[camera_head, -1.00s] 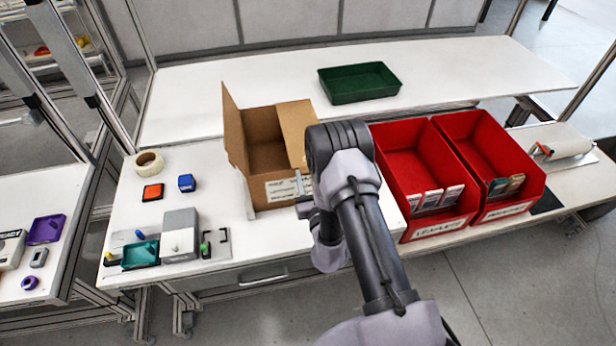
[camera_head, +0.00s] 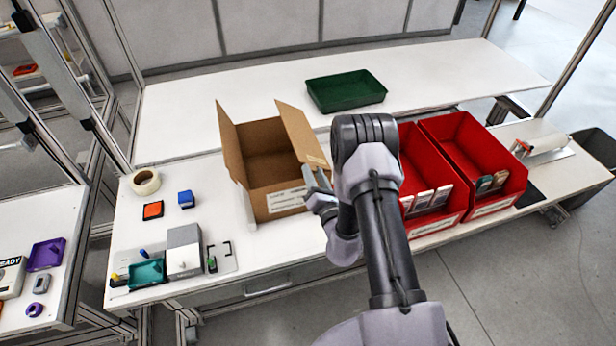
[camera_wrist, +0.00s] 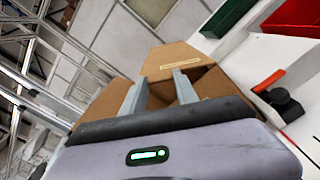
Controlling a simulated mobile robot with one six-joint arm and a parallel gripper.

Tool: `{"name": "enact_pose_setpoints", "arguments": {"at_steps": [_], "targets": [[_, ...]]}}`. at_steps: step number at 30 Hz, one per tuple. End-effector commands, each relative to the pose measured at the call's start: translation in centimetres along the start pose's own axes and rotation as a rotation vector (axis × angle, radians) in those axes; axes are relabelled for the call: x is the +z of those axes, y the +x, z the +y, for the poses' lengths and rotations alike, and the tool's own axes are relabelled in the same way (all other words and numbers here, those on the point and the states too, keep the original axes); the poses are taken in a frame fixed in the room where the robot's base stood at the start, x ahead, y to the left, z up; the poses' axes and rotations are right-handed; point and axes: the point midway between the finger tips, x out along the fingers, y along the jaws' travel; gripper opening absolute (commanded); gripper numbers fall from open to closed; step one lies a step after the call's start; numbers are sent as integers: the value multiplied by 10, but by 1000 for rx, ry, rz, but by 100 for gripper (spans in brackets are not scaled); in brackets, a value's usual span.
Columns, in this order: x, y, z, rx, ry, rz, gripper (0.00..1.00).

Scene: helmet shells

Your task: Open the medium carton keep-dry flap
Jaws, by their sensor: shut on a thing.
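The brown carton (camera_head: 262,185) stands on the white bench with its top largely uncovered and its left flap (camera_head: 229,140) raised. Its right flap (camera_head: 297,130) stands tilted up and carries a pale label strip near its front end. My gripper (camera_head: 313,180) is at the front right corner of the carton, by that flap's front end. In the wrist view the two grey fingers (camera_wrist: 160,88) reach to the flap (camera_wrist: 170,56) with the strip and are shut on it. The exact contact is partly hidden by the gripper body.
Two red bins (camera_head: 484,204) with small boxes stand right of my arm. A green tray (camera_head: 345,103) lies on the shelf behind. A tape roll (camera_head: 145,182), small blocks and a grey box (camera_head: 184,250) are left of the carton.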

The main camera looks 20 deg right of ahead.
Motion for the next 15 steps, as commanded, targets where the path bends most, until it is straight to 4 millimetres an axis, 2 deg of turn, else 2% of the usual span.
{"name": "enact_pose_setpoints", "arguments": {"at_steps": [15], "targets": [[44, 0, -11, -1, 485, 0, 0]]}}
